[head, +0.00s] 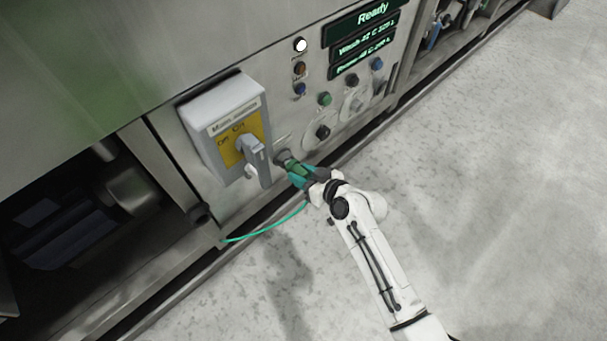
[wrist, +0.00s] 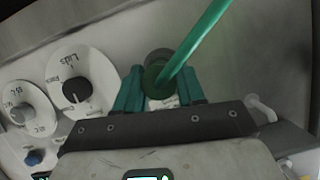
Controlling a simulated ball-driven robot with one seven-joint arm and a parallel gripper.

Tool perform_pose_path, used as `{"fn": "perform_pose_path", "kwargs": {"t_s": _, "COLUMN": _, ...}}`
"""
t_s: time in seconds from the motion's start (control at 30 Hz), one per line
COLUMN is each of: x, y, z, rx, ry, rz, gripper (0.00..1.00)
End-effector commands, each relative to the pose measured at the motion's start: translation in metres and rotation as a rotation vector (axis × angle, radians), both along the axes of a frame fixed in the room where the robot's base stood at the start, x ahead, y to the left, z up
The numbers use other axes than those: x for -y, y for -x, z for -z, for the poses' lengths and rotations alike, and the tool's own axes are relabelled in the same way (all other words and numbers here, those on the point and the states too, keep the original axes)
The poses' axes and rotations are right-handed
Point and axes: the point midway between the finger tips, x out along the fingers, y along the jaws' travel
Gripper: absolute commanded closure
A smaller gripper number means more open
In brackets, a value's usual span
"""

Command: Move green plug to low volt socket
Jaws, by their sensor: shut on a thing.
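The green plug (head: 291,165) is at the lower washer panel, just right of the main switch handle. My gripper (head: 300,177), with teal fingers, is shut on it. In the wrist view, the round dark green plug (wrist: 154,68) sits between the teal fingers of my gripper (wrist: 160,92). Its green cable (head: 268,232) hangs in a curve to the lower left, and it crosses the wrist view (wrist: 200,42) up to the right. The plug's front end is against or very near the panel; I cannot tell whether it is seated. I cannot make out the low volt socket or its label.
A grey main switch box (head: 222,118) with a yellow plate and jutting handle (head: 255,163) stands close left of my gripper. White dials (wrist: 82,79) and several knobs lie beside it on the panel. A lit display (head: 362,38) is above. The floor (head: 490,190) to the right is clear.

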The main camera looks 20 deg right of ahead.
Motion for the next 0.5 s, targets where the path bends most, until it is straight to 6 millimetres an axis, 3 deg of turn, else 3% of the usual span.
{"fn": "perform_pose_path", "kwargs": {"t_s": 0.43, "x": -0.0005, "y": -0.0017, "z": -0.0003, "rx": 0.000, "ry": 0.000, "rz": 0.000, "gripper": 1.00}}
{"fn": "perform_pose_path", "kwargs": {"t_s": 0.47, "x": -0.0005, "y": -0.0016, "z": -0.0002, "rx": 0.000, "ry": 0.000, "rz": 0.000, "gripper": 0.60}}
{"fn": "perform_pose_path", "kwargs": {"t_s": 0.5, "x": -0.0005, "y": -0.0016, "z": -0.0002, "rx": 0.000, "ry": 0.000, "rz": 0.000, "gripper": 0.57}}
